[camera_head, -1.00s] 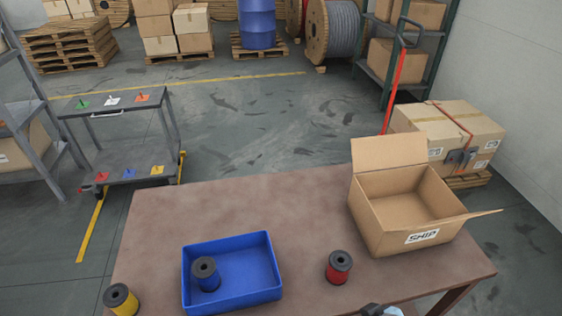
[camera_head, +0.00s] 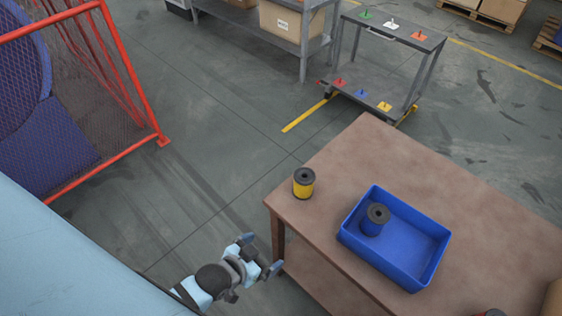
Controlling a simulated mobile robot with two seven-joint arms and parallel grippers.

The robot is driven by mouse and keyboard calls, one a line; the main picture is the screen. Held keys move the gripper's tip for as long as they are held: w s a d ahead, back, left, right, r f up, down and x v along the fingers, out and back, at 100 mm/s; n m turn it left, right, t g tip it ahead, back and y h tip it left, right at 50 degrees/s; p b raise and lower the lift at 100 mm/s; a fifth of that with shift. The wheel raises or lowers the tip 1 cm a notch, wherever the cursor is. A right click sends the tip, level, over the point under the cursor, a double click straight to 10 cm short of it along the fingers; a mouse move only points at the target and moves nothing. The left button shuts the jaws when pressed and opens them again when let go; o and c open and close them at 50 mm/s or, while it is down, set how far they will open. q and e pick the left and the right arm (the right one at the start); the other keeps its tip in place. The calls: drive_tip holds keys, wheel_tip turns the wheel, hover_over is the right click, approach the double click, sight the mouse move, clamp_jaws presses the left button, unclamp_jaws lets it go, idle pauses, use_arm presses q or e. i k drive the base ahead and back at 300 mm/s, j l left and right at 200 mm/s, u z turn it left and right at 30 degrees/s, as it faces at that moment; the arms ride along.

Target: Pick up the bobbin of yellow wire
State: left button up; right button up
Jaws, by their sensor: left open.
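The bobbin of yellow wire (camera_head: 303,183) stands upright near the left corner of the brown table (camera_head: 340,160). It has black flanges. My left gripper (camera_head: 260,254) is open and empty, below and left of the bobbin in the picture, off the table's left edge and apart from the bobbin. My right gripper is not in view.
A red bobbin (camera_head: 492,313) is cut off at the bottom edge. A grey cart (camera_head: 372,78) with coloured pegs stands beyond the table. An orange mesh fence (camera_head: 147,96) stands at left.

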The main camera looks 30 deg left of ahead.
sight(304, 177)
drive_tip(key=u, duration=0.6)
drive_tip(key=k, duration=0.2)
drive_tip(key=k+z, duration=0.35)
drive_tip(key=k+l+z, duration=0.1)
drive_tip(key=z, duration=0.25)
drive_tip(key=i+j+z, duration=0.1)
drive_tip(key=j+z, duration=0.15)
drive_tip(key=z, duration=0.15)
drive_tip(key=j+z, duration=0.4)
drive_tip(key=i+j, duration=0.1)
drive_tip(key=j, duration=0.6)
drive_tip(key=i+j, duration=0.1)
drive_tip(key=j, duration=0.55)
drive_tip(key=i+j, duration=0.1)
drive_tip(key=j, duration=0.6)
